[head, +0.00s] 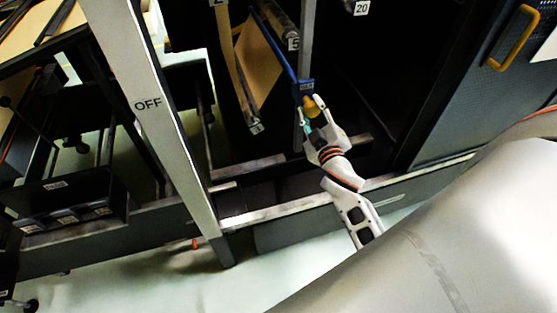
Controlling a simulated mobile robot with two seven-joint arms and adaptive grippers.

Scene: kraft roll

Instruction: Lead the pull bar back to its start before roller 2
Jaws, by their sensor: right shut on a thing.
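The blue pull bar (276,43) slants from the upper left down to a blue end block (303,88) on a grey upright rail. A yellow-orange grip (311,104) sits just below the block. My right gripper (313,110) is shut on this grip, and its fingers partly hide it. Roller 2 (238,85), a tan roller with its label at the lower end, lies left of the bar. Brown kraft paper (257,62) spans from roller 2 towards the pull bar. My left gripper is not in view.
Roller 5 (279,20) is behind the bar, near the rail (306,35). A blue-grey panel with a yellow handle (514,38) is at right. A low frame beam (275,212) crosses below my gripper.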

